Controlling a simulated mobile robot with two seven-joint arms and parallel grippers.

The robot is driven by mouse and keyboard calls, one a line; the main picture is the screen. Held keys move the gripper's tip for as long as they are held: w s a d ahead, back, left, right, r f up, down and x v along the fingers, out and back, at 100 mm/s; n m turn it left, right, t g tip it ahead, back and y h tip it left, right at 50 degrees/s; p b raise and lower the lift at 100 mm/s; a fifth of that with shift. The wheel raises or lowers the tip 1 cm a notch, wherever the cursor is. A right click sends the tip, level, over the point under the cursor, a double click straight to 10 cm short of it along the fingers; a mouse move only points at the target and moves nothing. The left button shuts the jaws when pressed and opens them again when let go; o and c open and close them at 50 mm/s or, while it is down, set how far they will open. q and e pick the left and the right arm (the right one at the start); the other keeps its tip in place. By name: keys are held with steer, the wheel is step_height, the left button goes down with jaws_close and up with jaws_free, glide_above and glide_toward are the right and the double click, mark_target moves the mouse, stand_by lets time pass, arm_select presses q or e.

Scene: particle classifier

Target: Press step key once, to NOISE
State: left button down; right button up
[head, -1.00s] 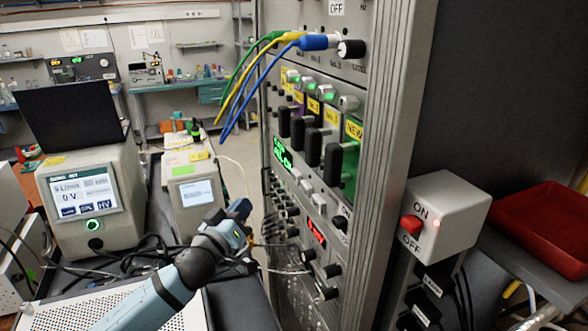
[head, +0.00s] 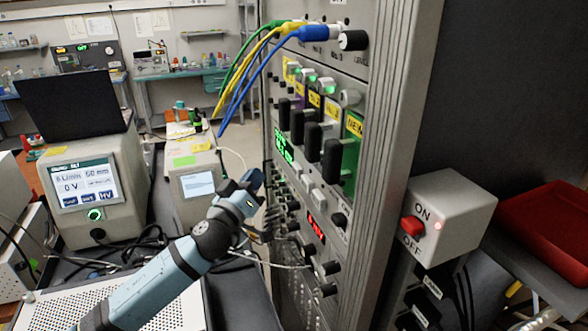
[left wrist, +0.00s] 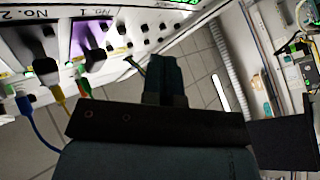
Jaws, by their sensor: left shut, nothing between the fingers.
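The tall grey instrument rack (head: 385,110) fills the middle of the head view. Its face carries dark switch handles, a green display (head: 284,148), a red display (head: 315,228) and a slanting row of small pale keys (head: 306,182). I cannot tell which of these is the step key, and NOISE is not readable. My left gripper (head: 252,182) is beside the rack's left edge, near the lower controls; its fingers are hard to make out there. In the left wrist view its fingers (left wrist: 165,78) are together and empty, apart from the panel (left wrist: 75,45). My right gripper is out of view.
Green, yellow and blue cables (head: 235,90) hang from the rack's upper part, above my left arm. Two bench instruments (head: 88,190) stand to the left. A grey ON/OFF box (head: 450,215) and a red tray (head: 550,235) are on the right.

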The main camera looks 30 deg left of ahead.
mark_target(297, 170)
arm_select(q)
steer(key=shift+w+d, duration=0.9)
steer(key=shift+w, duration=0.2)
steer(key=shift+w+d, duration=0.85)
steer(key=shift+w, duration=0.2)
steer(key=shift+w+d, duration=0.1)
stand_by(0.4)
steer(key=shift+w+d, duration=0.2)
steer(key=shift+w+d, duration=0.55)
steer(key=shift+w, duration=0.1)
stand_by(1.2)
steer(key=shift+s+a, duration=0.15)
steer(key=shift+s+a+b, duration=0.3)
steer(key=shift+s+a, duration=0.4)
steer(key=shift+s, duration=0.15)
